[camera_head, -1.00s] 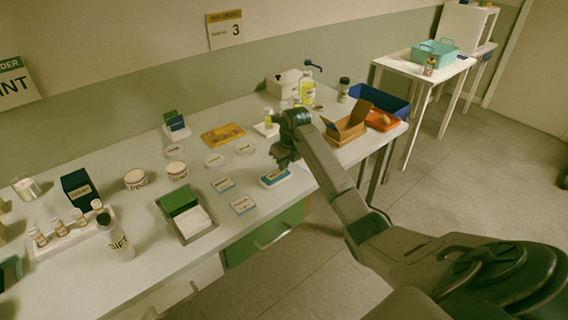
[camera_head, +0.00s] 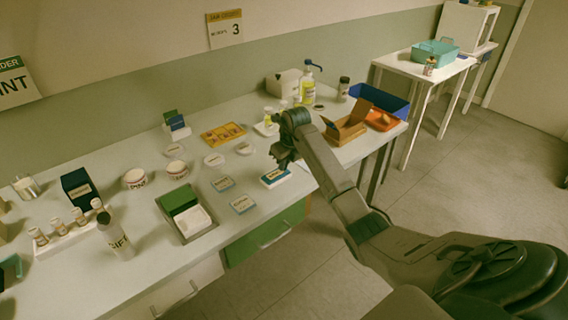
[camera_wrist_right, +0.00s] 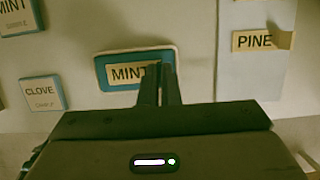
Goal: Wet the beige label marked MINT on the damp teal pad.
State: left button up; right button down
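The beige label marked MINT (camera_wrist_right: 128,74) lies over the teal pad (camera_wrist_right: 106,83) in the right wrist view, with a teal border showing around it. I cannot tell whether its whole face touches the pad. My right gripper (camera_wrist_right: 158,84) has its fingers together at the label's right end, covering the last letters. In the head view the right gripper (camera_head: 283,161) points down just above the teal pad (camera_head: 273,182), near the table's front edge. The label's far end is hidden by the fingers. My left gripper is not in view.
A beige label marked PINE (camera_wrist_right: 256,41) sits on a pale sheet to the right. A CLOVE card (camera_wrist_right: 43,93) lies left of the pad. A green-and-white box (camera_head: 186,214), an open cardboard box (camera_head: 347,124) and a blue bin (camera_head: 381,101) stand on the table.

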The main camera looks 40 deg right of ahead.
jog(key=shift+r+p, duration=2.35)
jog(key=shift+r, duration=1.15)
jog(key=shift+f, duration=0.15)
